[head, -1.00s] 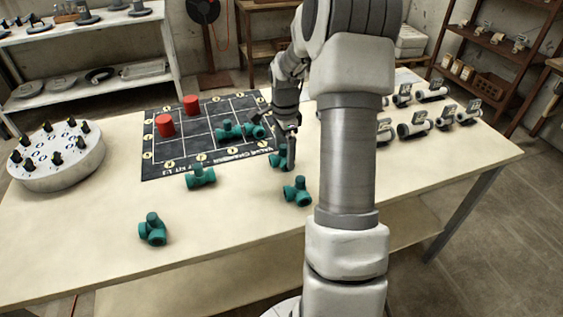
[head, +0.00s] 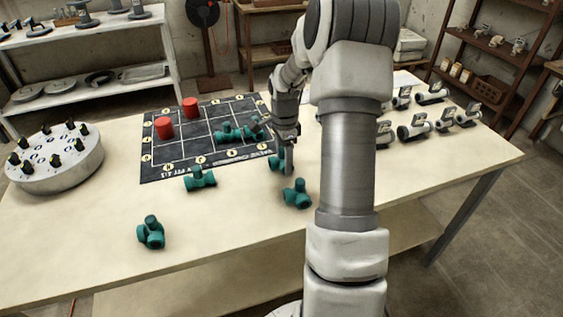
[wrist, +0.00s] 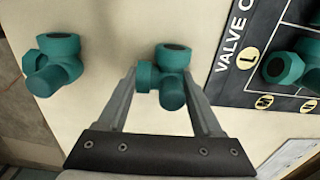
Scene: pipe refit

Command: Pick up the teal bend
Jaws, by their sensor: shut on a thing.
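My gripper (head: 287,160) is low at the table, right of the mat's near right corner. In the wrist view its two fingers (wrist: 165,85) are on either side of a teal pipe fitting, taken as the teal bend (wrist: 170,72), and shut on it. It has several stubs, one with a dark open end. In the head view the bend (head: 274,164) is partly hidden by the fingers. I cannot tell whether it is clear of the table.
Other teal fittings stand in front (head: 297,194), left (head: 200,179) and far left (head: 151,233); two more are on the dark mat (head: 165,172) with two red cylinders (head: 164,128). A round drum (head: 55,160) is left, grey-white pipe pieces (head: 415,128) right. The table's front is mostly clear.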

